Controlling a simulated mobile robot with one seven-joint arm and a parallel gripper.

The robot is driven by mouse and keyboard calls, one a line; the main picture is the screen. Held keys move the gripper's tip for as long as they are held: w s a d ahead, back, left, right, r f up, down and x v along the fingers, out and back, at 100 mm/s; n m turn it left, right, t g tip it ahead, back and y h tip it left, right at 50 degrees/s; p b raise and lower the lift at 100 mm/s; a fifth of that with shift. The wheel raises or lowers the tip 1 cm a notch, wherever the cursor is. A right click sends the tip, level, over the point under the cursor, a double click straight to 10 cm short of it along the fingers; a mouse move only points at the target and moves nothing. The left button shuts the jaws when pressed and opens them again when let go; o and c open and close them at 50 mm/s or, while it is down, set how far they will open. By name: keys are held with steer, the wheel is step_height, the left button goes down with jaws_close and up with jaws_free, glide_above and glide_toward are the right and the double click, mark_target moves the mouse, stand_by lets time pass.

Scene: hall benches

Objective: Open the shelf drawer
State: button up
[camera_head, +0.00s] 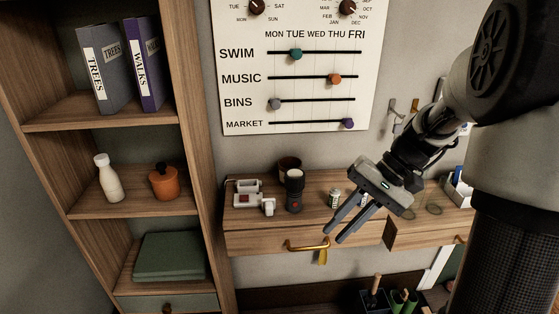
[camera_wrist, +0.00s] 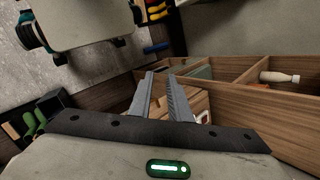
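The tall wooden shelf (camera_head: 190,130) stands at the left in the head view. At its bottom is a grey-green drawer front (camera_head: 190,301) with a round wooden knob (camera_head: 167,309), cut off by the lower picture edge; it looks shut. A second drawer (camera_head: 262,241), with a brass handle (camera_head: 308,246) and a yellow tag (camera_head: 322,257), sits under the wall ledge. My gripper (camera_head: 334,234) is in front of this ledge, just right of the brass handle, apart from the shelf. Its fingers point down-left, spread and empty. The wrist view shows the spread fingers (camera_wrist: 160,76) too.
The ledge (camera_head: 320,190) holds a white device (camera_head: 254,203), a dark torch (camera_head: 294,192) and a small jar (camera_head: 335,198). The shelf holds binders (camera_head: 110,75), a white bottle (camera_head: 110,181), an orange pot (camera_head: 165,184) and green folded cloth (camera_head: 170,255). Tools stand at lower right.

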steer(key=w+d+f+m+t+y+b, duration=0.1)
steer(key=w+d+f+m+y+b, duration=0.25)
steer(key=f, duration=0.55)
steer(key=m+t+y+b, duration=0.2)
steer(key=t+y+b, duration=0.1)
steer(key=t+y, duration=0.15)
glide_toward(315, 249)
steer(key=b+x, duration=0.1)
steer(key=x, duration=1)
steer(key=shift+w+a+b, duration=0.1)
steer(key=shift+a+b, duration=0.15)
steer(key=shift+b, duration=0.05)
jaws_close()
